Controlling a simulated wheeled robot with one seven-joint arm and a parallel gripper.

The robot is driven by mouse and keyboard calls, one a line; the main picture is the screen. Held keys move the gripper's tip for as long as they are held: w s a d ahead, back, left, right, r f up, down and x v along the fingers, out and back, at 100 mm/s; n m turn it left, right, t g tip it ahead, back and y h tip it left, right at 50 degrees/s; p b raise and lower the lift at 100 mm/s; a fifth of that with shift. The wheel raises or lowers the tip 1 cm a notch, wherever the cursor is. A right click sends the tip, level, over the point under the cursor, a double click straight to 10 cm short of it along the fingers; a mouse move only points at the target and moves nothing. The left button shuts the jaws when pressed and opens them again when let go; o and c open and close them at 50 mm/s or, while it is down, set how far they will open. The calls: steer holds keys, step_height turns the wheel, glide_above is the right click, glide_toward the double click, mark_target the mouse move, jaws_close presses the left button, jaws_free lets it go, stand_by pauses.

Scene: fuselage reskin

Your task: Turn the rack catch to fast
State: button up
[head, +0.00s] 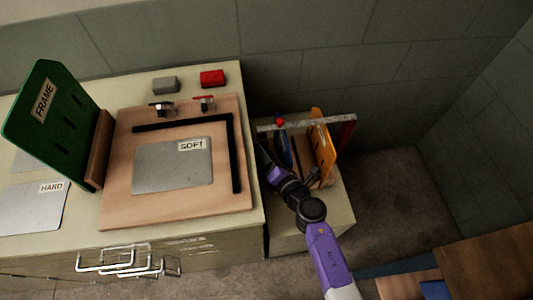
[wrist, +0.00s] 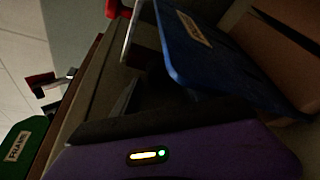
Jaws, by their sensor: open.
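The rack (head: 300,122) stands on the low cabinet at the right in the head view, with a grey top bar. A red knob (head: 280,122), which looks like the rack catch, sits near the bar's left end; a red part (wrist: 118,8) shows at the top edge of the wrist view. Its setting cannot be read. A blue panel (wrist: 205,55) and an orange panel (head: 322,145) stand in the rack. My gripper (head: 264,155) is open, low at the rack's left side, below the red knob and apart from it. Its fingertips are dark and partly hidden.
The workbench (head: 245,215) at left holds a board with a SOFT sheet (head: 170,165) and black strips. A green FRAME panel (head: 50,115), a HARD sheet (head: 30,210), two small clamps and grey and red blocks (head: 212,78) are also there.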

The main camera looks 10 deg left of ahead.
jaws_close()
steer(key=shift+f+b, duration=0.1)
steer(key=shift+b, duration=0.2)
steer(key=shift+d+f+m+t+y+b, duration=0.1)
steer(key=shift+m+t+y+b, duration=0.4)
steer(key=shift+m+b, duration=1.05)
steer(key=shift+f+m+t+y+b, duration=0.15)
steer(key=shift+m+y+b, duration=0.55)
steer(key=shift+m+b, duration=0.8)
steer(key=shift+r, duration=0.1)
jaws_free()
